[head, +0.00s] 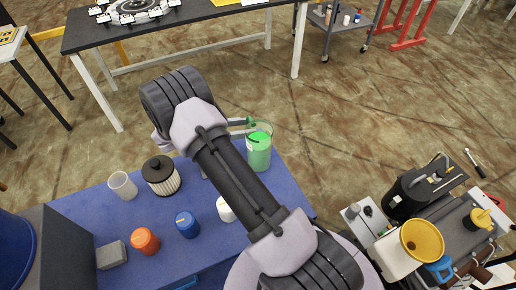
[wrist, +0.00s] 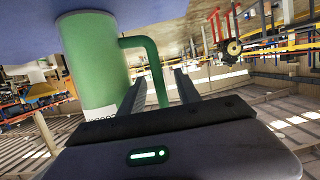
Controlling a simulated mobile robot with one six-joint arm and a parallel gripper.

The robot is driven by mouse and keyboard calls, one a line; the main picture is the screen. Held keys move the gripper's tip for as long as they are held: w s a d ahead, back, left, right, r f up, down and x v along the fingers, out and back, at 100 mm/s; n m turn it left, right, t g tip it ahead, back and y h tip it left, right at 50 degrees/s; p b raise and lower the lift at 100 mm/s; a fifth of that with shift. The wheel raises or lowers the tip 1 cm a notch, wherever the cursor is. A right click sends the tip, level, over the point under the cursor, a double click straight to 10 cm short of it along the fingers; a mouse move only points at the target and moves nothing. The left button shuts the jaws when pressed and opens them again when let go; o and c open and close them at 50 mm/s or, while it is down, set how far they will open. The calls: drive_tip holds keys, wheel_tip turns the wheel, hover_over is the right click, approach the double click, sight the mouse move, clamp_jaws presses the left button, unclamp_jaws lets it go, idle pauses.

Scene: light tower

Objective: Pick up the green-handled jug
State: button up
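The jug (head: 259,155) is a clear cylinder with green contents and a green handle, standing upright at the far right corner of the blue table. In the wrist view the jug (wrist: 92,62) fills the upper left, and its green handle (wrist: 152,58) points towards my gripper. My gripper (wrist: 160,92) is open, with one finger on each side of the handle's free length. I see a gap between the handle and the right finger; contact on the left is unclear. In the head view my arm hides much of my gripper (head: 238,130), beside the jug's rim.
The blue table (head: 85,215) also holds a black-capped filter (head: 161,176), a clear cup (head: 122,186), orange (head: 145,241) and blue (head: 187,224) containers, a white container (head: 226,209) partly behind my arm, and a grey block (head: 111,255). Open floor lies beyond the jug.

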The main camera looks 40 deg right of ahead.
drive_tip(key=b+x, duration=0.1)
drive_tip(key=x, duration=0.3)
drive_tip(key=shift+s+d+f, duration=0.1)
drive_tip(key=shift+d+f, duration=0.1)
drive_tip(key=shift+r, duration=0.1)
drive_tip(key=shift+c, duration=0.2)
clamp_jaws()
idle(0.8)
